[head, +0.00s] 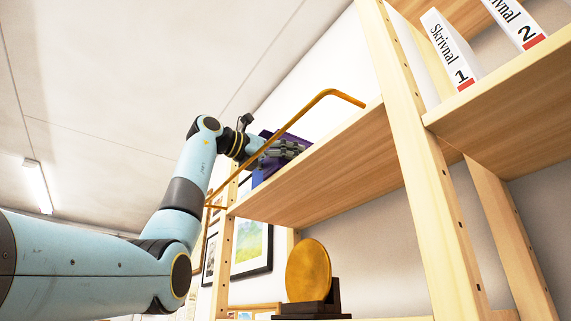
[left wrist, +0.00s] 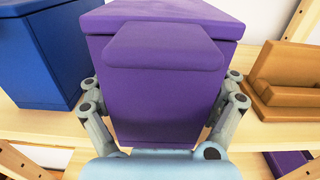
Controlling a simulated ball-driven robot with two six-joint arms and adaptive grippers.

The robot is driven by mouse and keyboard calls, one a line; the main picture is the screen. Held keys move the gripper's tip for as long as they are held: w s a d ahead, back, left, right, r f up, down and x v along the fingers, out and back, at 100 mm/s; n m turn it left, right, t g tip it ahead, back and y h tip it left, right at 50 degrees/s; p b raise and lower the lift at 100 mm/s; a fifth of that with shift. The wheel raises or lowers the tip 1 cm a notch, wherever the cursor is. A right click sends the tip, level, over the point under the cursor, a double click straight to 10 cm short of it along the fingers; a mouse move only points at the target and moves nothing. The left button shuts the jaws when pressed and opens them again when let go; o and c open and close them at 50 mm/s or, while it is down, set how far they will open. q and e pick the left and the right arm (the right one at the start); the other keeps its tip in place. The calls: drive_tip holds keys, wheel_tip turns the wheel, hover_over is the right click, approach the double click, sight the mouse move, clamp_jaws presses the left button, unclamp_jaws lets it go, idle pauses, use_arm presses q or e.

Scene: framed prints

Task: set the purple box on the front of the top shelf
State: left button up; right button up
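The purple box (left wrist: 155,95) has an overhanging lid and a front tab. It fills the middle of the left wrist view, upright, at the front part of the top shelf (left wrist: 258,135). My left gripper (left wrist: 160,100) has a finger against each side of it and looks closed on it. Whether its base rests on the shelf is hard to tell. In the head view my left gripper (head: 285,150) is high up at the far end of the top shelf (head: 310,175), with purple showing around it. My right gripper is not in view.
A blue box (left wrist: 35,60) stands left of the purple box, a brown stand (left wrist: 285,82) to its right. An orange rail (head: 290,122) runs along the shelf front near my arm. A gold disc (head: 308,270) stands on the shelf below. White binders (head: 450,50) stand right.

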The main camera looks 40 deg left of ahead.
use_arm(q)
drive_tip(key=shift+o, duration=0.2)
drive_tip(key=shift+f, duration=0.15)
drive_tip(key=shift+s+a, duration=0.25)
drive_tip(key=shift+s, duration=0.1)
drive_tip(key=v, duration=1.1)
drive_tip(key=shift+s, duration=0.15)
